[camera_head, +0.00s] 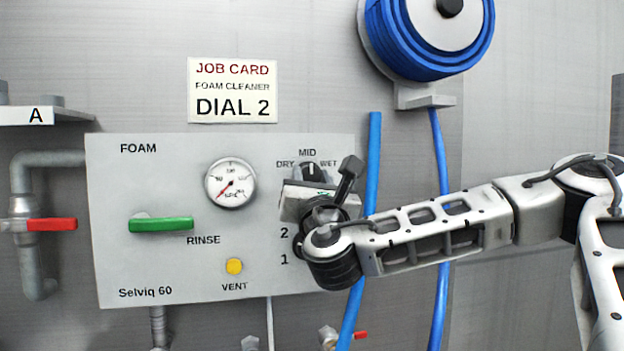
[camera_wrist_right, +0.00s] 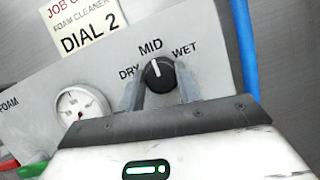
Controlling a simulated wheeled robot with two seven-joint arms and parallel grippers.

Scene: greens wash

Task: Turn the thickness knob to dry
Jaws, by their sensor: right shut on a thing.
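The thickness knob (camera_head: 309,171) is a black dial at the upper right of the foam panel, under the labels DRY, MID and WET. It shows more clearly in the right wrist view (camera_wrist_right: 159,75), where its white pointer line points up at MID. My right gripper (camera_wrist_right: 161,88) is shut on the knob, one finger on each side. In the head view its body and wrist hide the part of the panel below the knob. My left gripper is not in view.
The grey panel (camera_head: 112,220) carries a gauge (camera_head: 230,183), a green rinse handle (camera_head: 160,224) and a yellow vent button (camera_head: 234,266). A job card (camera_head: 233,90) reads DIAL 2. A blue hose (camera_head: 375,150) hangs right of the panel. A red-handled valve (camera_head: 50,224) is at left.

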